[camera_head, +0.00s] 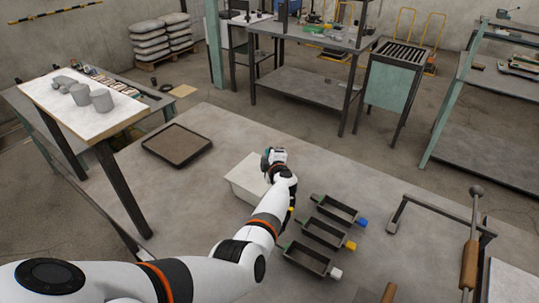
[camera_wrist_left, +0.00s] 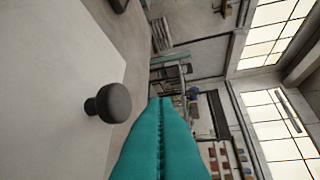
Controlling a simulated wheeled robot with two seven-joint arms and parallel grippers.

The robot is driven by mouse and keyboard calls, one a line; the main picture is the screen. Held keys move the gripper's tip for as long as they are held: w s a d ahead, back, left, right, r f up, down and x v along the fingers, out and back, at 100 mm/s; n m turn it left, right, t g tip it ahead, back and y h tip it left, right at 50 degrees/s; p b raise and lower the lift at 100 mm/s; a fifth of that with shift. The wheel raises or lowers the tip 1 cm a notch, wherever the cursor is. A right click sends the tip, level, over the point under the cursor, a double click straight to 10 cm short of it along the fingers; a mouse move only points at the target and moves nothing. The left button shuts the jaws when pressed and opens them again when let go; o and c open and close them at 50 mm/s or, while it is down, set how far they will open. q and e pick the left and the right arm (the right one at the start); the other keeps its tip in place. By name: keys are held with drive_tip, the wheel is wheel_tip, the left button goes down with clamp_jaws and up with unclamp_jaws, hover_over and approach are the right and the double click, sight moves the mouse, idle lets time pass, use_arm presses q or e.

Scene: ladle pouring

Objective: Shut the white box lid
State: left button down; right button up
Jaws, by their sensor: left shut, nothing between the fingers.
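The white box (camera_head: 243,180) stands on the grey table near the middle of the head view. Its pale top looks flat there, but my left arm hides its right part, so I cannot tell whether the lid is fully down. In the left wrist view a pale flat panel (camera_wrist_left: 60,70) with a dark round knob (camera_wrist_left: 113,102) fills the left side; it looks like the lid. My left gripper (camera_head: 267,158) is at the box's right far side. Its teal fingers (camera_wrist_left: 161,102) are together and empty, beside the knob and apart from it. My right gripper is not in view.
A dark shallow tray (camera_head: 177,146) lies left of the box. Several open moulds with coloured handles, including a blue-handled one (camera_head: 340,210), lie to the right. A metal frame with a wooden-handled lever (camera_head: 469,262) stands at far right. Table behind the box is clear.

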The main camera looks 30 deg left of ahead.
use_arm(q)
drive_tip(key=s+d+r+p, duration=0.1)
drive_tip(key=d+r+p, duration=0.6)
drive_tip(key=r+p, duration=0.3)
drive_tip(key=shift+d+r, duration=0.15)
drive_tip(key=shift+r, duration=0.15)
drive_tip(key=shift+s, duration=0.1)
